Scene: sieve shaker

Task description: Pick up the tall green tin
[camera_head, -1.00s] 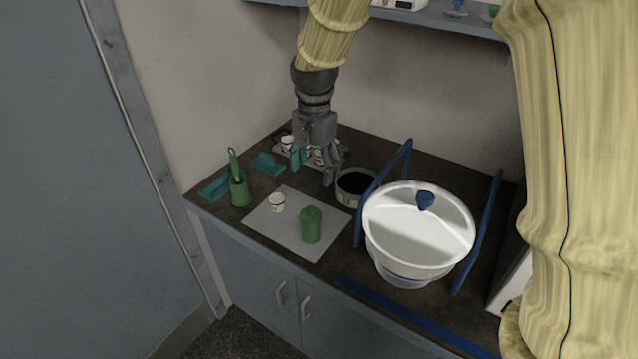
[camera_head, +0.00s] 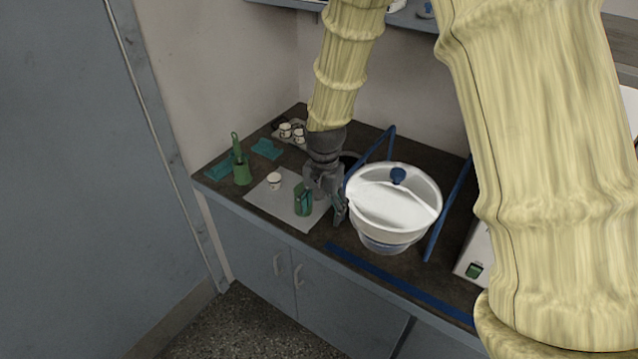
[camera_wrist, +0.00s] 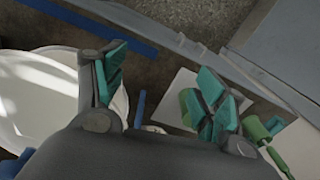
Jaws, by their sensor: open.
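The tall green tin (camera_head: 301,203) stands upright on the pale mat (camera_head: 281,212), near the bench front. My gripper (camera_head: 323,203) is open and empty, pointing down just right of the tin. One finger overlaps the tin in the head view and hides part of it. In the wrist view the tin (camera_wrist: 187,108) shows partly behind the right-hand finger of my gripper (camera_wrist: 165,78), toward the inner side. I cannot tell whether finger and tin touch.
A white lidded bowl (camera_head: 385,215) with blue side bars stands close right of my gripper. A small white cup (camera_head: 274,182) is on the mat. A green holder with a handled tool (camera_head: 242,172) stands left. Small white pots (camera_head: 286,130) are at the back.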

